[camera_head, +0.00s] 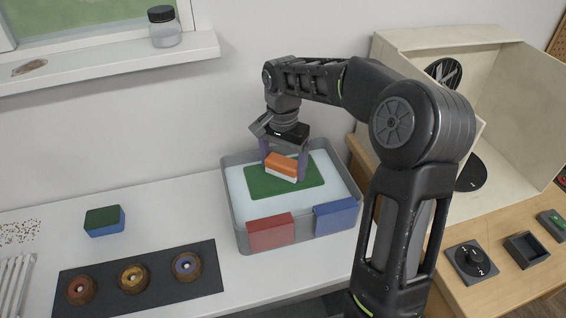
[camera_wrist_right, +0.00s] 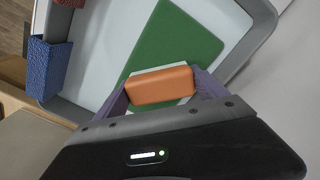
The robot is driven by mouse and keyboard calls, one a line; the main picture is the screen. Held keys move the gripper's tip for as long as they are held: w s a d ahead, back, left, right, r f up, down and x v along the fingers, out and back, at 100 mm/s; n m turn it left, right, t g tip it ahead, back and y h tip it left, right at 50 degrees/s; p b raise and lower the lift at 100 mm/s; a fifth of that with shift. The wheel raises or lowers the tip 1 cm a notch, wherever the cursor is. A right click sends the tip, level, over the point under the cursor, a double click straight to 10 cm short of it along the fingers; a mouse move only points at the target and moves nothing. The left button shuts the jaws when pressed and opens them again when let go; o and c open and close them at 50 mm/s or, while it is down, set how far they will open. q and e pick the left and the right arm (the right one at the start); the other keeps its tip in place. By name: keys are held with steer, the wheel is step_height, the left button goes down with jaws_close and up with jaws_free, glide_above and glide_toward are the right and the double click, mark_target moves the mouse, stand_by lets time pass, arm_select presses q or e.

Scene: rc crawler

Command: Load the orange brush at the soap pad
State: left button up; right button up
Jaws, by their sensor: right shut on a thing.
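The orange brush (camera_head: 281,165), an orange block with a pale underside, is between the fingers of my right gripper (camera_head: 283,165). The gripper is shut on it, and the brush also shows in the right wrist view (camera_wrist_right: 160,85). The brush is over a flat green pad (camera_head: 262,187) in a grey tray (camera_head: 232,215). I cannot tell whether the brush touches the pad, nor whether this green pad is the soap pad. In the right wrist view the green pad (camera_wrist_right: 175,42) extends past the brush. My left gripper is not in view.
Red (camera_head: 270,233) and blue (camera_head: 337,217) holders hang on the tray's front wall. A dark mat (camera_head: 105,287) with three round brown dishes and a green-and-blue block (camera_head: 104,222) are to the left. A cream open box (camera_head: 420,40) stands right. A jar (camera_head: 164,28) sits on the shelf.

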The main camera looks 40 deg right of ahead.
mark_target(284, 161)
steer(key=shift+r+p, duration=2.4)
steer(key=shift+r, duration=1)
steer(key=shift+s+f+n, duration=0.1)
steer(key=shift+n, duration=0.5)
steer(key=w+a+r+n, duration=0.1)
steer(key=a+n, duration=0.7)
steer(key=a, duration=0.9)
steer(key=shift+w+r+b, duration=0.15)
steer(key=shift+w+b, duration=0.25)
steer(key=shift+b, duration=0.05)
